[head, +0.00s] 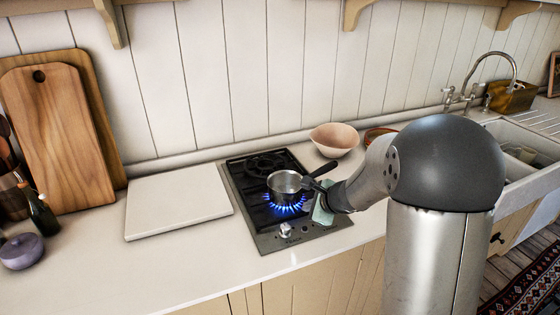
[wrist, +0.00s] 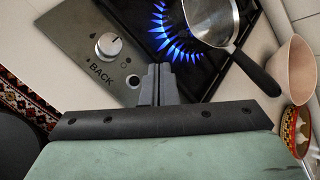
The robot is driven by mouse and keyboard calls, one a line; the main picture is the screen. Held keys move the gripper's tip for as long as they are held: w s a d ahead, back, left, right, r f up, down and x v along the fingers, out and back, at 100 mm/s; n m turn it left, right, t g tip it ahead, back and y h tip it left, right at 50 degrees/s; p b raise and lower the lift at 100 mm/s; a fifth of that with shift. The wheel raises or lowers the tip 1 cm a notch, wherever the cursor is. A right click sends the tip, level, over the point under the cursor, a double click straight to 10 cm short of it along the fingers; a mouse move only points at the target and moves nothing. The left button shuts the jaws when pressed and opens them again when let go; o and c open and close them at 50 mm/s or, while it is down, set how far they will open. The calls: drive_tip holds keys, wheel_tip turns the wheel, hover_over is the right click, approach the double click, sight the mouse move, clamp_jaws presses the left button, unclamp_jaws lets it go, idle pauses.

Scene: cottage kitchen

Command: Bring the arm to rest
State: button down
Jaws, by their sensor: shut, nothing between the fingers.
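My gripper (wrist: 158,82) is shut and empty in the wrist view, its fingertips over the front of the hob beside a control knob (wrist: 109,45). In the head view my arm reaches in from the right, and the green gripper body (head: 322,207) is above the hob's front right edge; its fingertips are hard to make out there. A small metal saucepan (head: 284,185) with a dark handle sits over a lit blue burner (head: 289,208). The pan also shows in the wrist view (wrist: 211,18), apart from my fingers.
The black hob (head: 240,181) has a second burner behind the pan. A pink bowl (head: 335,139) stands behind it. A white board (head: 178,203) lies on the counter at left, near wooden boards (head: 62,135) and a purple pot (head: 21,252). A sink (head: 525,166) is at right.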

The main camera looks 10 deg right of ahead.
drive_tip(key=s+a+r+n+g+y, duration=0.1)
drive_tip(key=s+a+r+n, duration=0.1)
drive_tip(key=s+a+n, duration=0.15)
drive_tip(key=s+a+r+n+g, duration=0.1)
drive_tip(key=s+a+r+n, duration=0.15)
drive_tip(key=s, duration=0.25)
drive_tip(key=s+d+n+g+h, duration=0.2)
drive_tip(key=s+n, duration=0.5)
drive_tip(key=s, duration=0.5)
drive_tip(key=s+d+n+g+h, duration=0.3)
drive_tip(key=s+n, duration=0.5)
drive_tip(key=s, duration=0.4)
drive_tip(key=shift+s+d+f, duration=0.15)
drive_tip(key=shift+s+f, duration=0.15)
drive_tip(key=shift+f, duration=0.05)
